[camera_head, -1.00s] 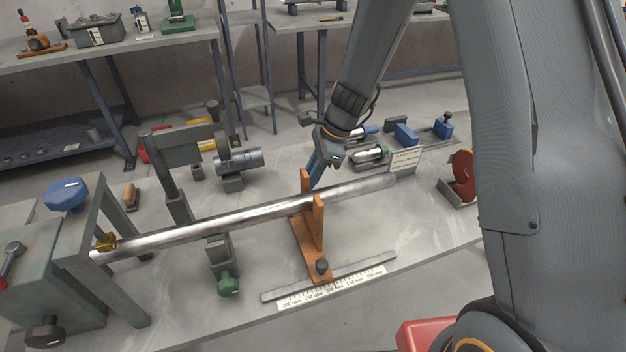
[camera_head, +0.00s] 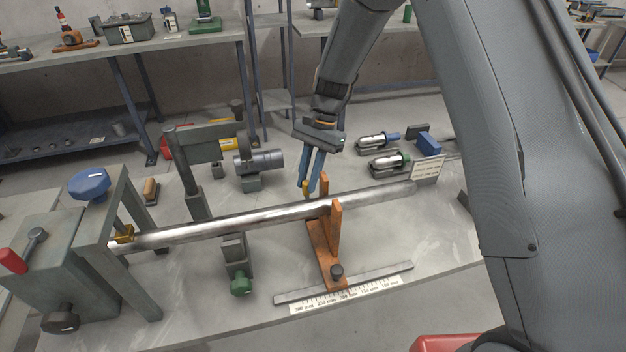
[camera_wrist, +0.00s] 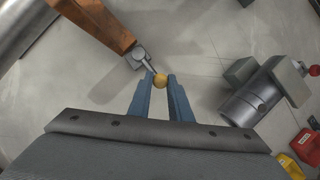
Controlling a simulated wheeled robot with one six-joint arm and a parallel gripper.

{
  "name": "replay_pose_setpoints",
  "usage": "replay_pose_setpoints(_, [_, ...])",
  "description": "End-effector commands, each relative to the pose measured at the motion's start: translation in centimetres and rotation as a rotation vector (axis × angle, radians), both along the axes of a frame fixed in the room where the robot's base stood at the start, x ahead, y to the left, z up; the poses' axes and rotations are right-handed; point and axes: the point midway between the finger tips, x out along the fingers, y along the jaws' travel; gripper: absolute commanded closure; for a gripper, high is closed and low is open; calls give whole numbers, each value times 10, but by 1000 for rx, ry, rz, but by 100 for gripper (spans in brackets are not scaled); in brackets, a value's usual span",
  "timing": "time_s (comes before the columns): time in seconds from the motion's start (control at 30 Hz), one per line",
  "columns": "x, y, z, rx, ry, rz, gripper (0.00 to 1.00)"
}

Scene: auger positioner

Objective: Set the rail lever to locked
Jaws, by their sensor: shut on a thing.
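The rail lever is a short thin grey arm with a yellow ball knob (camera_wrist: 160,80). It pivots at a grey fitting (camera_wrist: 139,56) at the end of the orange bracket (camera_wrist: 97,22). In the head view the knob (camera_head: 305,187) shows just behind the orange bracket (camera_head: 325,262), beyond the long metal tube. My gripper (camera_head: 309,188) reaches down there from above, its blue fingers at the knob. In the wrist view my gripper (camera_wrist: 161,79) has its fingertips on both sides of the knob, shut on it. No locked or unlocked marking is readable.
The long metal tube (camera_head: 230,223) passes through the orange bracket, close to my fingers. A grey motor-like cylinder (camera_head: 259,161) stands left of them and clamps (camera_head: 388,163) to the right. A scale rail (camera_head: 345,285) lies in front. Bare bench lies between.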

Motion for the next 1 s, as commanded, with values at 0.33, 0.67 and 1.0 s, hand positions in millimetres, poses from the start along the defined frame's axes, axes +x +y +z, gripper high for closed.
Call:
replay_pose_setpoints(0.33, [-2, 8, 0, 1, 2, 111, 100])
replay_pose_setpoints(0.67, [-2, 9, 0, 0, 2, 125, 100])
replay_pose_setpoints(1.0, [-2, 8, 0, 1, 2, 124, 64])
